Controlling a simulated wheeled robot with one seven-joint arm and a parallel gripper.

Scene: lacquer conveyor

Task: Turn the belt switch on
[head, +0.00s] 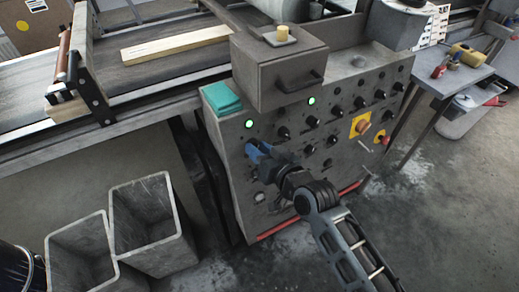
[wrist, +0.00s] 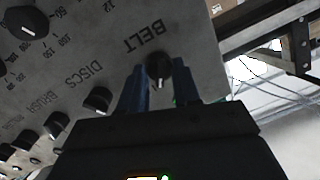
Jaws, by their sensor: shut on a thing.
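The belt switch is a black round knob (wrist: 160,66) under the upside-down label BELT in the wrist view. Its pale pointer mark is on the side toward my gripper. My gripper (wrist: 161,86) has one blue finger on each side of the knob and is shut on it. In the head view my gripper (head: 255,155) is at the left part of the grey control panel (head: 240,185), below a lit green lamp (head: 249,124). The belt switch is hidden there behind the fingers.
The DISCS knob (wrist: 97,99) and BRUSH knob (wrist: 57,124) are close by on the panel. Two grey bins (head: 150,222) stand at the lower left. An orange knob on a yellow plate (head: 361,124) is farther right.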

